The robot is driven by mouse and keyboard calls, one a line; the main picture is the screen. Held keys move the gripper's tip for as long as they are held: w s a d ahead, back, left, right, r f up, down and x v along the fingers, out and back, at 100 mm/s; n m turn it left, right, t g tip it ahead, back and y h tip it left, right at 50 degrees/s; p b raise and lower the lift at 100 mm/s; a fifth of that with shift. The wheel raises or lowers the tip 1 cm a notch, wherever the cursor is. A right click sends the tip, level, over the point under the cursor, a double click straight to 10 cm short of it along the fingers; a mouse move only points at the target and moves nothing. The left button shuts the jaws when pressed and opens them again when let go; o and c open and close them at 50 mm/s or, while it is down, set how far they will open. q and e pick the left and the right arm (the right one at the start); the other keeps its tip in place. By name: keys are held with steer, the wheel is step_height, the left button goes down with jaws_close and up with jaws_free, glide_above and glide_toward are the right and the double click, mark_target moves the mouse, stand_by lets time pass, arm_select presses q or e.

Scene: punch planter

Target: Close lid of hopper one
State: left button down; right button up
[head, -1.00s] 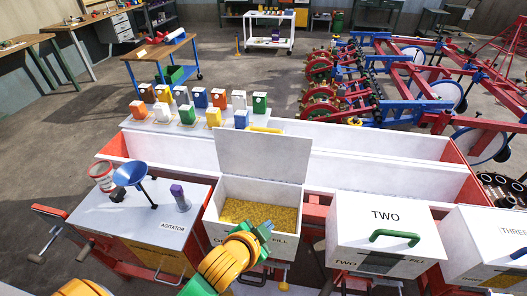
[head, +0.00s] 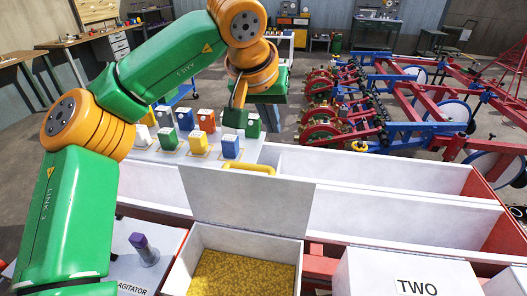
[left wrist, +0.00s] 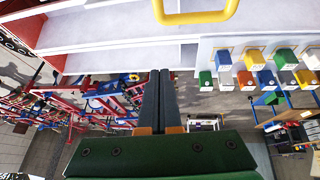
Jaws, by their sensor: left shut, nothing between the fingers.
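Hopper one (head: 194,262) is a white box at the bottom middle of the head view, full of yellow grain. Its grey lid (head: 247,205) stands open, upright at the back edge. The lid's yellow handle (head: 248,169) shows over its top edge, on the far side; it also shows at the top of the left wrist view (left wrist: 195,14). My left gripper (head: 269,127) is beyond the lid and above it, pointing down, apart from the handle. In the left wrist view its dark fingers (left wrist: 160,75) are together and empty. My right gripper is not in view.
Hopper two (head: 405,270) is closed at right. The agitator table (head: 130,240) is at left, partly behind my arm. Long white bins (head: 380,215) lie behind the hoppers. Several small coloured containers (head: 197,142) stand on a shelf near my gripper.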

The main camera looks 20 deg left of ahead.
arm_select(q)
steer(key=a+f+y+p, duration=0.1)
steer(key=a+f+p, duration=0.1)
steer(key=f, duration=0.6)
steer(key=shift+s+a+f, duration=0.25)
steer(key=shift+s+a, duration=0.15)
steer(key=shift+a, duration=0.3)
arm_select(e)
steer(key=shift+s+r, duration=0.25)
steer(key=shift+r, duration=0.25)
arm_select(q)
steer(key=shift+w, duration=0.1)
